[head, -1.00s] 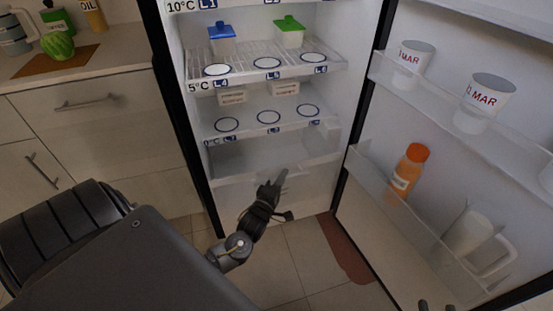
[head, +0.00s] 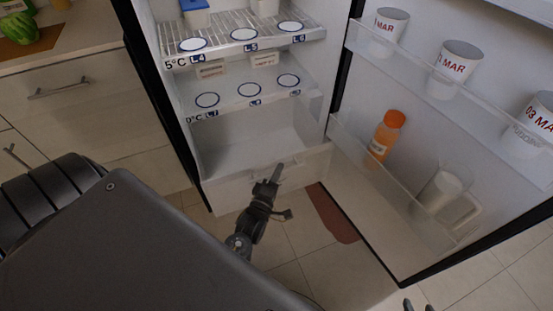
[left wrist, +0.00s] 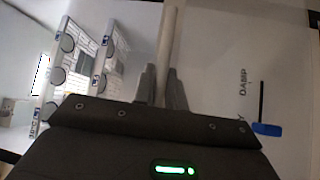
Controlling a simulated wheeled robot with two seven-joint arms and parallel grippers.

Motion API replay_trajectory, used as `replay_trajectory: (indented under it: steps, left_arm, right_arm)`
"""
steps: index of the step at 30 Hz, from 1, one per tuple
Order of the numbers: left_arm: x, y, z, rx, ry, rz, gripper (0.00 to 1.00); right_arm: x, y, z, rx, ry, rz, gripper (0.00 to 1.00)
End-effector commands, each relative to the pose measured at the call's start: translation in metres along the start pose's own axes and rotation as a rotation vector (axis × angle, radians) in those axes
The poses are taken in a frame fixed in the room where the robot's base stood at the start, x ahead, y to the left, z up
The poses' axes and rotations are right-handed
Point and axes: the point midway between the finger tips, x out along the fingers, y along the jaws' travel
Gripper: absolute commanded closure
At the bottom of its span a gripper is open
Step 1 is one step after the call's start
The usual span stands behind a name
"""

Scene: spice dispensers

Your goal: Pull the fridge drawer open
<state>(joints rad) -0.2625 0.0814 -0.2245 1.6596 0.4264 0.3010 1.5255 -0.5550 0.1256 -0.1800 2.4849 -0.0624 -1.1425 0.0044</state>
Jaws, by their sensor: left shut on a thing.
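The fridge drawer (head: 228,193) is the pale translucent bin at the bottom of the open fridge. It stands partly out, and its empty inside shows below the lowest shelf. My left gripper (head: 275,178) is at the middle of the drawer front, shut on its handle. In the left wrist view the handle is a pale bar (left wrist: 166,45) running between my left gripper's fingers (left wrist: 164,88). In the head view the gripper hides part of the handle. My right gripper (head: 418,305) shows only as two separate fingertips at the bottom edge, apart from everything.
The fridge door stands open at right, with cups (head: 455,65), an orange bottle (head: 386,135) and a jug (head: 445,196) in its bins. Shelves with marked circles (head: 208,100) lie above the drawer. The floor (head: 300,240) before the fridge is clear except for a reddish-brown patch (head: 333,213).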

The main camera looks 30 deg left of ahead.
Motion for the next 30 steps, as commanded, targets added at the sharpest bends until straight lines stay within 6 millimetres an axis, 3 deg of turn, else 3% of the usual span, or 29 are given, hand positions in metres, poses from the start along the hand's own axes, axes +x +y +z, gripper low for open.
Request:
replay_trajectory:
  steps: [1,2,7,17,30]
  left_arm:
    - [-0.001,-0.002,0.000,0.001,0.000,-0.003,1.00]
    - [-0.001,-0.002,0.000,0.001,0.000,-0.004,0.86]
    - [0.000,-0.001,0.000,0.001,-0.001,-0.002,0.66]
    - [-0.004,-0.001,0.000,0.000,-0.001,-0.002,0.66]
    - [-0.081,-0.001,0.000,0.000,-0.001,-0.004,0.66]
  right_arm:
    - [0.000,0.000,0.000,0.000,0.000,0.000,0.64]
    - [0.000,0.000,0.000,0.000,0.000,0.000,0.64]
    - [0.000,0.000,0.000,0.000,0.000,-0.001,0.64]
    - [0.000,0.000,0.000,-0.001,0.000,-0.001,0.64]
    - [-0.003,0.007,0.012,0.013,-0.073,0.015,0.64]
